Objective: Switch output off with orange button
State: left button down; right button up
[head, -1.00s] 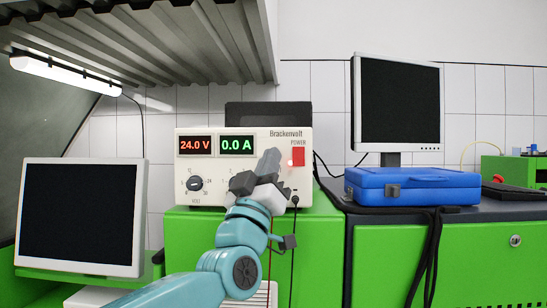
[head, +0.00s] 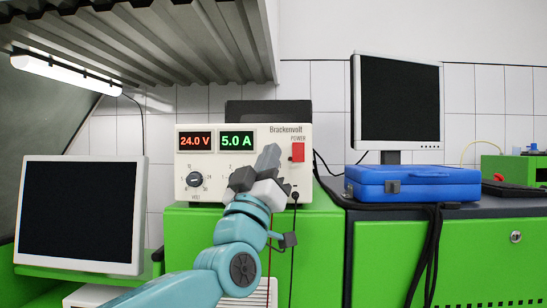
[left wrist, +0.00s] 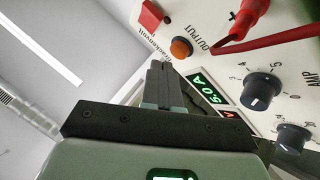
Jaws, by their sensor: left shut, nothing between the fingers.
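The round orange button (left wrist: 181,48), labelled OUTPUT, is on the front of the cream Brackenvolt power supply (head: 222,168). In the head view I cannot make the button out; my left gripper (head: 268,160) is in front of that part of the panel. The left gripper is shut and empty. In the left wrist view its fingertips (left wrist: 158,68) are close below and left of the button, with a small gap in the picture. The displays read 24.0 V (head: 195,142) and 5.0 A (head: 237,141). My right gripper is not in view.
A red power switch (head: 298,152) is right of the gripper. A red plug and lead (left wrist: 248,18) are close beside the button. Knobs (left wrist: 262,91) are on the panel. A blue case (head: 412,186) and a monitor (head: 400,105) stand to the right.

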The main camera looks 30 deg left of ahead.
pick_arm(q)
jog(key=shift+s, duration=0.1)
jog(key=s+d+b, duration=0.2)
jog(key=s+d, duration=0.1)
jog(key=s, duration=0.2)
dwell(0.5)
dwell(0.5)
